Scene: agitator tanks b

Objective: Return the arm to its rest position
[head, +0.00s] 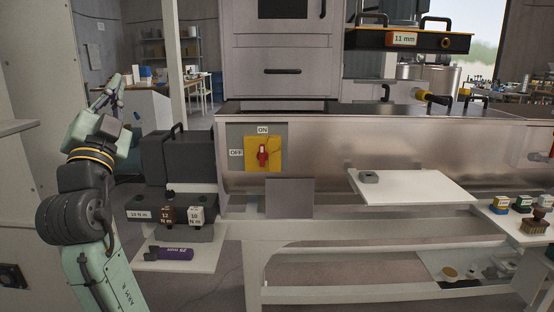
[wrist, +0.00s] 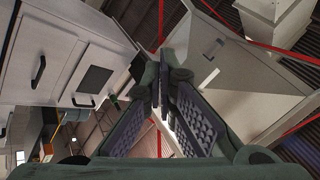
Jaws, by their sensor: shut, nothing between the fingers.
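My arm stands folded upward at the left of the head view, its green and dark links rising beside the grey machine block. My gripper (head: 108,92) is at the top of it, pointing up and away, in front of the far room. In the wrist view my gripper (wrist: 165,68) shows its two ridged finger pads close together at the tips, with nothing held between them. The fingers touch nothing that I can see.
The red switch (head: 263,153) is on the steel bench. A white board (head: 415,187) lies right. Red beams (wrist: 285,50) and white cabinets (wrist: 75,65) surround the wrist view.

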